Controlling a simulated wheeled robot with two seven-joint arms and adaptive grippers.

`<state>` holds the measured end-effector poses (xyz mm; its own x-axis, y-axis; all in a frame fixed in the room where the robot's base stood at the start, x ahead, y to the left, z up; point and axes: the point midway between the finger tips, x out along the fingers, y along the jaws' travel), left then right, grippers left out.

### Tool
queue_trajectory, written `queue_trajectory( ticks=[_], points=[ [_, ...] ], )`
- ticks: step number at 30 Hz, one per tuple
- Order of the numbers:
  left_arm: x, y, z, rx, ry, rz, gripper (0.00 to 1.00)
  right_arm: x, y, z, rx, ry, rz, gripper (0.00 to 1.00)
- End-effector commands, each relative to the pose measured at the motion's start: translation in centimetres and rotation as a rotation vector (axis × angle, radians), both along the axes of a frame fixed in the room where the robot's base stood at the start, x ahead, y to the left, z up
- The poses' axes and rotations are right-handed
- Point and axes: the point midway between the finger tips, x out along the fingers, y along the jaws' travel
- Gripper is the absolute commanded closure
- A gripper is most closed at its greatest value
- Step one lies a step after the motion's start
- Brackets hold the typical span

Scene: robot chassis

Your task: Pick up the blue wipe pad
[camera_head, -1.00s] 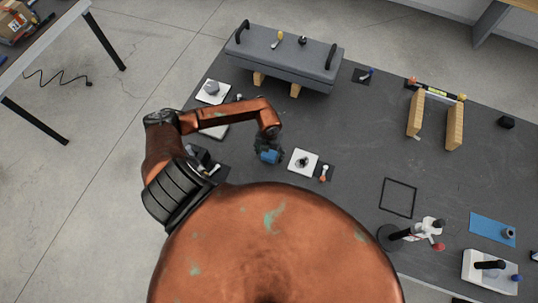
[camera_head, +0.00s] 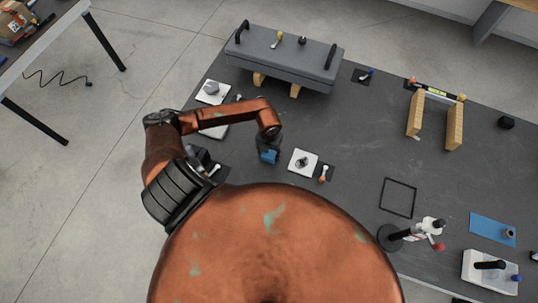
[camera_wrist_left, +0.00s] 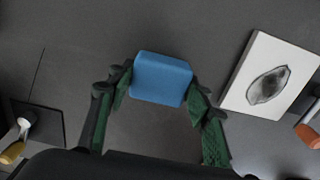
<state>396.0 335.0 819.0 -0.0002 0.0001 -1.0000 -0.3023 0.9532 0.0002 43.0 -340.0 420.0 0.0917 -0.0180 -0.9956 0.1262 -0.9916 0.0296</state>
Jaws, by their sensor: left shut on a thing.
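The blue wipe pad (camera_wrist_left: 161,79) is a small block between the two green-lined fingers of my left gripper (camera_wrist_left: 160,92) in the left wrist view. The fingers press on its left and right sides. My right gripper is not in view.
A white square plate with a dark oval mark (camera_head: 303,163) lies right of the pad, also in the wrist view (camera_wrist_left: 270,75). An orange-tipped tool (camera_head: 324,172) lies beside it. A grey padded bench (camera_head: 285,62) stands behind. Right are wooden blocks (camera_head: 454,128) and a black square outline (camera_head: 398,198).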

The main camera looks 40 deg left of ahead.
Motion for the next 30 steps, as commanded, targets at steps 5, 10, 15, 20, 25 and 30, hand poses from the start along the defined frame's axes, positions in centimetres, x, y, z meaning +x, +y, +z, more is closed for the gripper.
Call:
queue_trajectory(
  ticks=[5,10,15,20,25,30],
  points=[
    [0.1,0.0,0.6,0.001,-0.003,-0.001,0.74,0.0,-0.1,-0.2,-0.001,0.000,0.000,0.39],
    [0.2,0.1,2.8,0.003,-0.005,-0.002,0.74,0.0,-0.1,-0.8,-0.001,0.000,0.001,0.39],
    [-2.6,-1.3,6.6,0.001,-0.004,-0.007,0.74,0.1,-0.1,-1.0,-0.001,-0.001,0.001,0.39],
    [-5.9,-3.0,9.6,-0.001,0.000,-0.007,0.74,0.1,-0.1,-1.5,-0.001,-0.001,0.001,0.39],
    [-9.2,-4.7,11.3,-0.002,-0.001,-0.005,0.74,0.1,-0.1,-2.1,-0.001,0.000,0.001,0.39],
    [-11.4,-5.8,12.4,-0.001,0.000,-0.003,0.74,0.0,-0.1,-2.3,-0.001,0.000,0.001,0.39]
  ],
)
